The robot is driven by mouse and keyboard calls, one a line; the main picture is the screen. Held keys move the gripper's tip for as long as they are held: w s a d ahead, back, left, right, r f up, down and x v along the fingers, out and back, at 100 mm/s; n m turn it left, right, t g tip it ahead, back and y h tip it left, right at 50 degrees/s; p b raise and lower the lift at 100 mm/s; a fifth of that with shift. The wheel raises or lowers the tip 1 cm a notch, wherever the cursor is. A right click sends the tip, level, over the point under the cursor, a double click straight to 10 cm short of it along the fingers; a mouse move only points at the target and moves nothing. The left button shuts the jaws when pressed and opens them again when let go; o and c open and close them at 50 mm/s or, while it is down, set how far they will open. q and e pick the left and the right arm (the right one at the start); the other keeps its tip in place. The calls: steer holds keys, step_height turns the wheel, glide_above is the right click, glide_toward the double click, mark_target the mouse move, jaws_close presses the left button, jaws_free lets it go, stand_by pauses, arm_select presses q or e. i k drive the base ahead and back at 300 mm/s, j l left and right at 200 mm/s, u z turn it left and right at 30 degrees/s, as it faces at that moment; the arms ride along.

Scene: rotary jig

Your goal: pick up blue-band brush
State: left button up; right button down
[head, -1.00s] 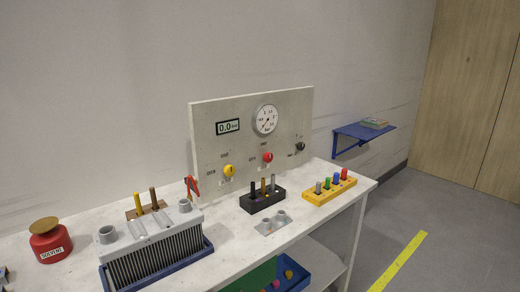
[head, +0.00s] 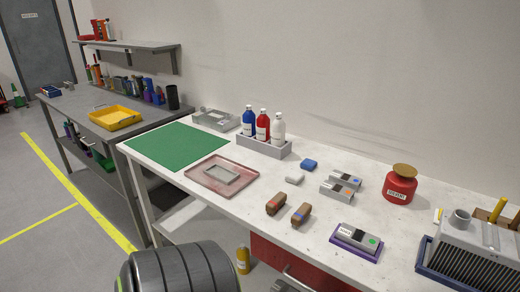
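Two small brown block-shaped brushes lie side by side near the front edge of the white workbench in the head view. The right one (head: 301,214) shows a bluish mark on its top and looks like the blue-band brush. The left one (head: 276,203) shows a reddish-orange mark. The two are close together but apart, and nothing covers them. Neither of my grippers is in view.
The white bench (head: 240,205) also holds a pinkish tray (head: 200,178), a green mat (head: 160,144), a bottle rack (head: 250,145), a red solvent can (head: 400,188), a device on a purple base (head: 360,252) and a finned block (head: 465,255). Bench surface around the brushes is clear.

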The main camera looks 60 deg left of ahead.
mark_target(298, 219)
steer(key=u, duration=1.7)
steer(key=i+j+z, duration=0.3)
steer(key=i+j, duration=0.15)
steer(key=j, duration=0.15)
